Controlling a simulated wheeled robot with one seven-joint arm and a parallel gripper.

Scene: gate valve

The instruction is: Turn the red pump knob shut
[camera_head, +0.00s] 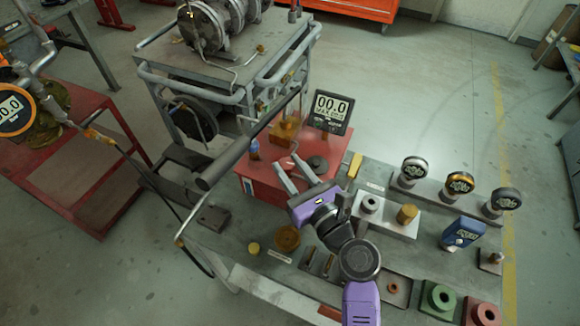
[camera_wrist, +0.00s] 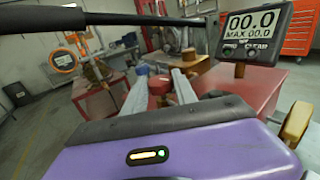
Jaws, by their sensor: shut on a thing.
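The red pump (camera_head: 262,188) is a red box on the grey workbench. Its small red knob (camera_head: 286,162) sits on top, partly hidden by my gripper. My gripper (camera_head: 291,167) reaches over the pump top with its two grey fingers at the knob. In the wrist view the red knob (camera_wrist: 159,86) shows between the fingers (camera_wrist: 160,88), which are shut on it. The exact contact is too small to see.
A digital gauge (camera_head: 332,111) reading 00.0 stands behind the pump. A dark round cap (camera_head: 318,163), a brass block (camera_head: 284,131) and a blue fitting (camera_head: 254,150) are close by. A dark lever bar (camera_head: 240,150) slants past on the left. Dial gauges (camera_head: 460,184) stand to the right.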

